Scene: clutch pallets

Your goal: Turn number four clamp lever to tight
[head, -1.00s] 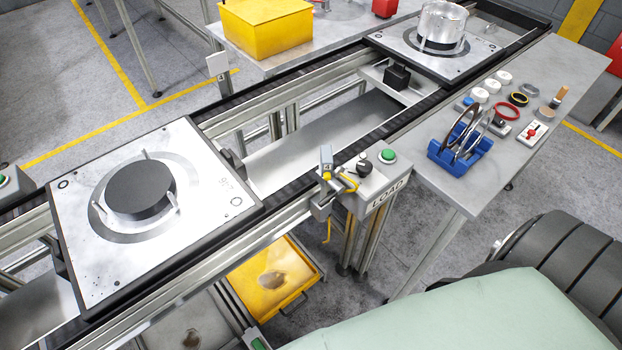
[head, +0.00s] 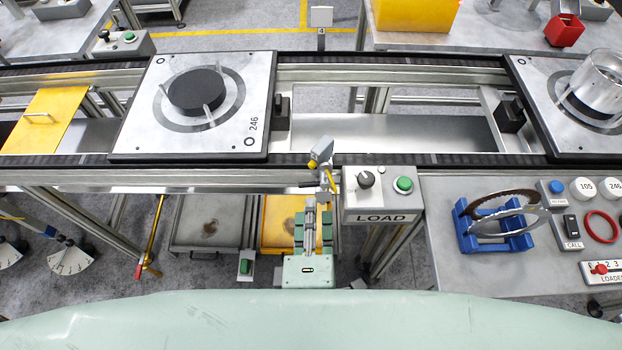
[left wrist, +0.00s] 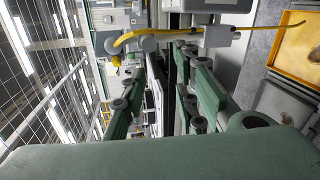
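A small grey post fitting (head: 321,152) with a yellow part stands at the front edge of the conveyor, left of the LOAD box. No number is readable on it now, and I cannot tell whether it is the number four clamp lever or how it is set. My left gripper (head: 312,212) is just in front of and below this fitting. Its green-padded fingers (left wrist: 165,95) are apart with nothing visibly held between them. In the left wrist view, a yellow curved part (left wrist: 140,38) and a grey block (left wrist: 215,36) lie beyond the fingertips. My right gripper is out of view.
The LOAD box (head: 380,196) with a black knob and green button is close on the right. A pallet marked 246 (head: 140,130) sits on the conveyor. A red-tipped yellow lever (head: 152,240) and dials (head: 70,258) are lower left. A blue rack (head: 470,238) stands on the right table.

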